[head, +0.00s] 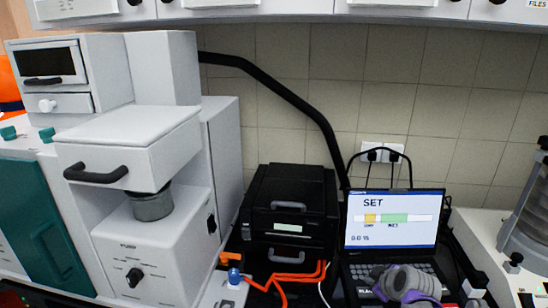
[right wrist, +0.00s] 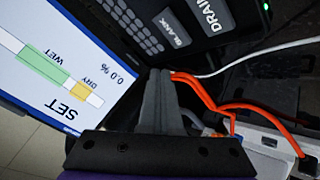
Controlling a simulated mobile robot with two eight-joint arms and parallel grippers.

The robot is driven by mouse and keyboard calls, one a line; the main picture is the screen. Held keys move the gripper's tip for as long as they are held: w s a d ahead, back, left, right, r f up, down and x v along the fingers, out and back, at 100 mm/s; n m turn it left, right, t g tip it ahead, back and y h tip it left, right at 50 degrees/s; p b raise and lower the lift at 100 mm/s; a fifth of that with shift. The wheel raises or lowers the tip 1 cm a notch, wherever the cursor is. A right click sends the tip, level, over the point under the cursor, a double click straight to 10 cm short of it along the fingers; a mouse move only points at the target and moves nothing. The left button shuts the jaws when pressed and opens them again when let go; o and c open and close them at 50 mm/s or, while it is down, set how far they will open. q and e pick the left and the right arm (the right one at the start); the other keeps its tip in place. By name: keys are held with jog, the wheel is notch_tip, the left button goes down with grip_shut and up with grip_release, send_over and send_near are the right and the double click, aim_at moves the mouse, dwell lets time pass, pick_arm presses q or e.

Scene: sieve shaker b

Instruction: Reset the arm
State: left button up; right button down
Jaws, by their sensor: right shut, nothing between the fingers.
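My right gripper (head: 400,283) shows at the bottom right of the head view as a grey and purple shape in front of the laptop's keyboard (head: 362,272). In the right wrist view its dark fingers (right wrist: 159,78) are together with nothing between them. They point toward the gap between the laptop and orange cables; whether they touch anything cannot be told. The laptop screen (head: 393,218) reads SET, with yellow and green bars and 0.0 %; it also shows in the right wrist view (right wrist: 50,60). My left gripper is in neither view.
A black box (head: 290,205) with handles stands left of the laptop, orange cables (head: 290,278) below it. A large white machine (head: 150,245) fills the left. A clear-sided device (head: 525,220) stands at the right edge. White cabinets (head: 260,8) hang above the tiled wall.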

jog(key=s+a+f+m+g, duration=0.1)
jog(key=s+a, duration=0.3)
jog(key=s, duration=0.4)
jog(key=s+a+f+m+g, duration=0.1)
jog(key=s+a+f+m, duration=0.2)
jog(key=s, duration=0.5)
jog(key=s+a+f+m+g, duration=0.1)
jog(key=s+a+f+m, duration=0.1)
jog(key=s+a, duration=0.4)
jog(key=shift+s+m, duration=0.9)
jog(key=shift+s, duration=0.3)
dwell(0.4)
